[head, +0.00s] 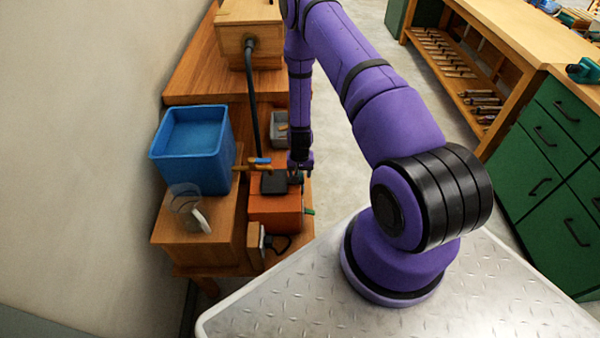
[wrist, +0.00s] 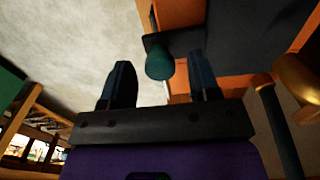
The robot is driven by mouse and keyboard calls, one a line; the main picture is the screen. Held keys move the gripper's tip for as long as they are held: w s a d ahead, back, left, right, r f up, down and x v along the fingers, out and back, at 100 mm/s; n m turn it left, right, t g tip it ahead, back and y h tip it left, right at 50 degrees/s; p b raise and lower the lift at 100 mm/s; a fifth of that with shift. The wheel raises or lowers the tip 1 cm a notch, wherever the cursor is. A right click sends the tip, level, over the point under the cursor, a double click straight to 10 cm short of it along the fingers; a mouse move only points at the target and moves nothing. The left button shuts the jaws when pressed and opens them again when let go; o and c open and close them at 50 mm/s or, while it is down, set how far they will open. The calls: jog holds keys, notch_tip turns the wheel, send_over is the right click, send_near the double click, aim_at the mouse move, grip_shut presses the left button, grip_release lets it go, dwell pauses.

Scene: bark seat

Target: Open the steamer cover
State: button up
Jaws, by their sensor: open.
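The steamer (head: 275,212) is an orange box on the low wooden bench in the head view. Its black cover (head: 273,184) lies flat on top and looks closed. In the wrist view the dark cover (wrist: 250,45) spreads at upper right, with a teal knob (wrist: 159,65) at its near edge. My gripper (head: 299,171) is over the cover's right edge in the head view. In the wrist view my gripper (wrist: 161,80) is open, with the knob showing between its two fingertips. I cannot tell whether either finger touches it.
A black hose (head: 252,90) runs from a wooden box (head: 250,40) down near the steamer. A blue tub (head: 192,148) stands left. A brass fitting (wrist: 298,74) is close at right in the wrist view. Open floor (head: 345,120) lies right of the bench.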

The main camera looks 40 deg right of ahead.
jog(key=shift+c, duration=0.5)
grip_shut()
jog(key=s+a, duration=0.1)
jog(key=s, duration=0.1)
jog(key=s+a, duration=0.2)
jog(key=s, duration=0.1)
jog(key=s+a, duration=0.2)
jog(key=s, duration=0.1)
jog(key=shift+a, duration=0.25)
jog(key=shift+o, duration=0.5)
grip_release()
notch_tip(320, 180, up, 11)
